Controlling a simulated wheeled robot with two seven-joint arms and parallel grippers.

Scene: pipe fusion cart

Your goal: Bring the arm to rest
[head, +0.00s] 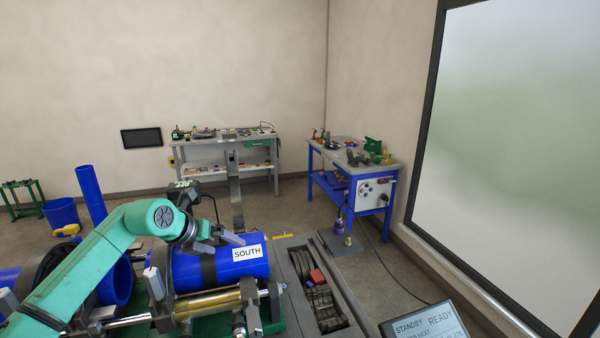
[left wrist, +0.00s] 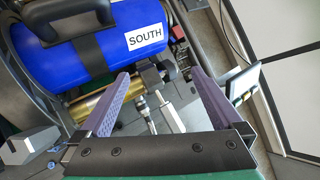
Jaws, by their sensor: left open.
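My left arm, green, reaches in from the left in the head view. Its gripper (head: 224,243) is open and empty, and appears over the blue pipe (head: 215,268) labelled SOUTH. In the left wrist view, the two purple fingers of the left gripper (left wrist: 160,74) stand wide apart with nothing held between them. The SOUTH pipe (left wrist: 95,57) lies beyond the fingertips there, with a dark band and handle on it. The exact gap between fingers and pipe cannot be told. My right gripper is in neither view.
A tray of dark parts with a red block (head: 316,276) lies right of the pipe. A screen (head: 428,325) reading STANDBY and READY stands at the front right. A blue workbench (head: 352,185) and a grey bench (head: 225,158) stand behind, with open floor between.

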